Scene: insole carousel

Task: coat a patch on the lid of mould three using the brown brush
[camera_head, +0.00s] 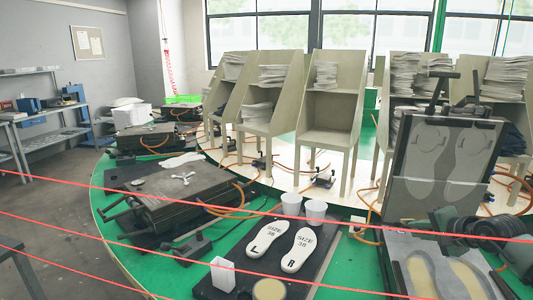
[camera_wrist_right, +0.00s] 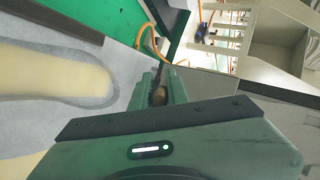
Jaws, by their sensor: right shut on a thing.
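An open mould stands at the right of the head view. Its raised grey lid (camera_head: 445,165) leans upright and shows two insole-shaped faces. Its lower half (camera_head: 400,280) lies below with pale yellow insole shapes, one of which fills the left of the right wrist view. My right gripper (camera_head: 447,222) is in front of the lid's lower edge. In the right wrist view it is shut on a brown brush (camera_wrist_right: 158,96), mostly hidden between the green fingers. I cannot tell whether the brush touches the lid. No mould number is readable. My left gripper is out of view.
A black board (camera_head: 215,272) bears two white insoles (camera_head: 298,248) marked L and R, white cups (camera_head: 291,204) and a yellowish pot (camera_head: 269,289). A closed mould (camera_head: 170,195) lies left. Chair-like racks (camera_head: 328,130) stand behind, with orange hoses around. Red lines cross the foreground.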

